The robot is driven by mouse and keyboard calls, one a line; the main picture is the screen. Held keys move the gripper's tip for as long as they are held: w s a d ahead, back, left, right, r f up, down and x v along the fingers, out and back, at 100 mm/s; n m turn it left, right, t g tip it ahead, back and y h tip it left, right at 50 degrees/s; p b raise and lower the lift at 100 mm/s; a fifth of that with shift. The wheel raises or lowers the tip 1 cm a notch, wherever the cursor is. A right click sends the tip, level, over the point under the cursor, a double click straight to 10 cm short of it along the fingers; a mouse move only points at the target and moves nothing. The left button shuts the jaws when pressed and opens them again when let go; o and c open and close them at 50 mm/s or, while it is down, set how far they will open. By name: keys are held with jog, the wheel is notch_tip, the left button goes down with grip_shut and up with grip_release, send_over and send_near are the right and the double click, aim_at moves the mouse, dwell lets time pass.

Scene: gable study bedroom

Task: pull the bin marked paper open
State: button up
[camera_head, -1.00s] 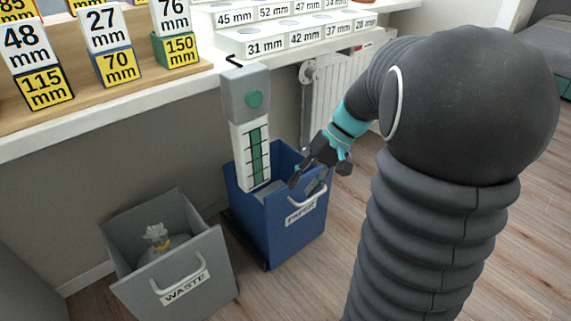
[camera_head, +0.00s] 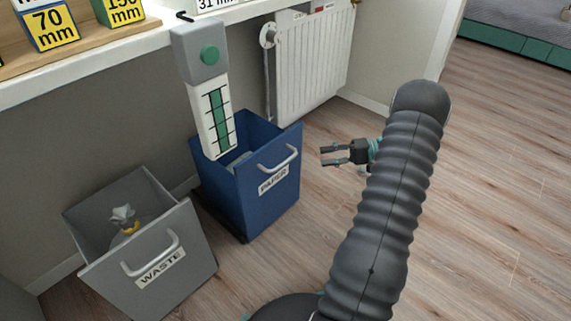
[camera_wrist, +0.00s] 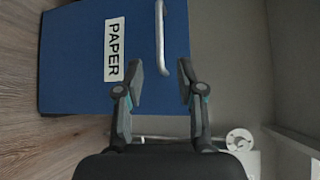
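The blue bin marked PAPER (camera_head: 270,195) stands on the floor below the shelf, pulled out on its base, with a white bar handle (camera_head: 278,160) on its front above the label. Paper shows inside. In the wrist view its blue front (camera_wrist: 75,60) appears turned sideways, with the handle (camera_wrist: 161,38) ahead of the fingers. My gripper (camera_head: 322,155) is open and empty, to the right of the bin and apart from the handle. It also shows in the wrist view (camera_wrist: 160,68), with a gap between the fingertips.
A grey bin marked WASTE (camera_head: 150,255), holding a tied bag, stands open to the left. A grey and white box with a green button (camera_head: 200,80) is above the paper bin. A radiator (camera_head: 312,65) is on the wall behind. Wooden floor (camera_head: 480,190) is clear at right.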

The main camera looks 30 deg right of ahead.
aim_at(286, 161)
jog(key=x, duration=1.3)
jog(key=shift+w+a+f, duration=0.15)
jog(key=shift+w+a, duration=0.05)
jog(key=shift+w, duration=0.05)
grip_shut()
